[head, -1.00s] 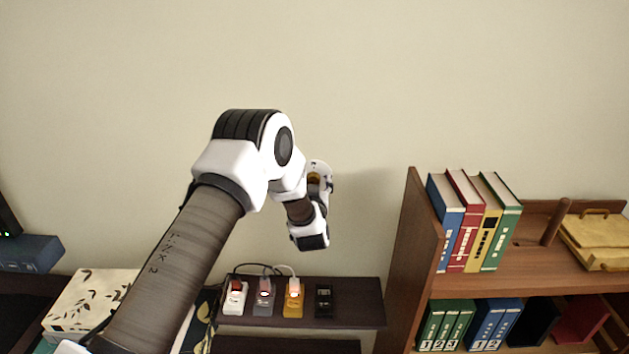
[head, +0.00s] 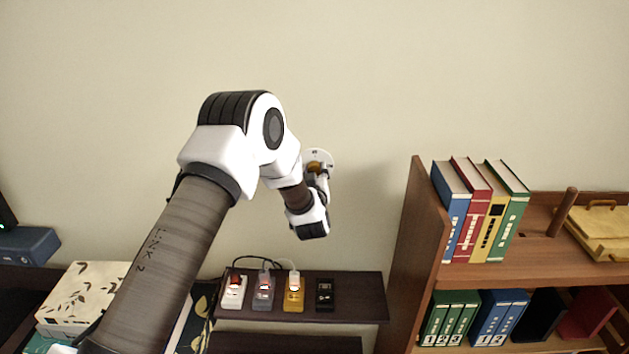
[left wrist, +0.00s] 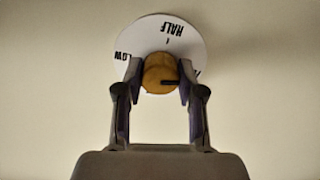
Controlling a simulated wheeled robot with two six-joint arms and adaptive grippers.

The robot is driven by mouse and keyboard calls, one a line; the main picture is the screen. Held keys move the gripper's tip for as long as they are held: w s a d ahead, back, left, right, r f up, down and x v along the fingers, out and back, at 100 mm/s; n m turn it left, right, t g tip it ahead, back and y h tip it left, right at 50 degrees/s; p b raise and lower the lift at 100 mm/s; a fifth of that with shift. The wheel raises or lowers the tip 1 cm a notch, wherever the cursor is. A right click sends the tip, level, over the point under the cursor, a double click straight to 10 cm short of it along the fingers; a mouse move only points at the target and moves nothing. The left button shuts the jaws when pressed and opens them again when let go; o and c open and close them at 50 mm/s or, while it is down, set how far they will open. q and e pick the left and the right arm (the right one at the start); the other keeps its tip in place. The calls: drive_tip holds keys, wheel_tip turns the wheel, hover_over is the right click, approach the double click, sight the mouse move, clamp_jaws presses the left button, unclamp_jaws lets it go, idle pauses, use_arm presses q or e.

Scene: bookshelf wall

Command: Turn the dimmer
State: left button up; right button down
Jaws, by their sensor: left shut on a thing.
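The dimmer is a white round dial plate (left wrist: 150,42) on the wall with an orange-brown knob (left wrist: 160,72) at its middle. The words LOW and HALF show on the plate in the left wrist view; the lettering at its right is mostly hidden by a finger. A dark mark on the knob points right. In the head view the plate (head: 321,155) and knob (head: 314,167) show just beyond my left wrist. My left gripper (left wrist: 160,76) is shut on the knob, one finger at each side. My right gripper is not in view.
Below the dimmer is a dark shelf (head: 352,286) with a white switch (head: 234,292), a grey one (head: 263,292), a yellow one (head: 294,292) and a black device (head: 325,294). A wooden bookshelf (head: 410,250) with books stands to the right. The wall around the dimmer is bare.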

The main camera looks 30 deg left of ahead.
use_arm(q)
drive_tip(key=shift+n+b, duration=16.5)
drive_tip(key=shift+b, duration=4.7)
drive_tip(key=o, duration=1.1)
drive_tip(key=shift+o, duration=0.2)
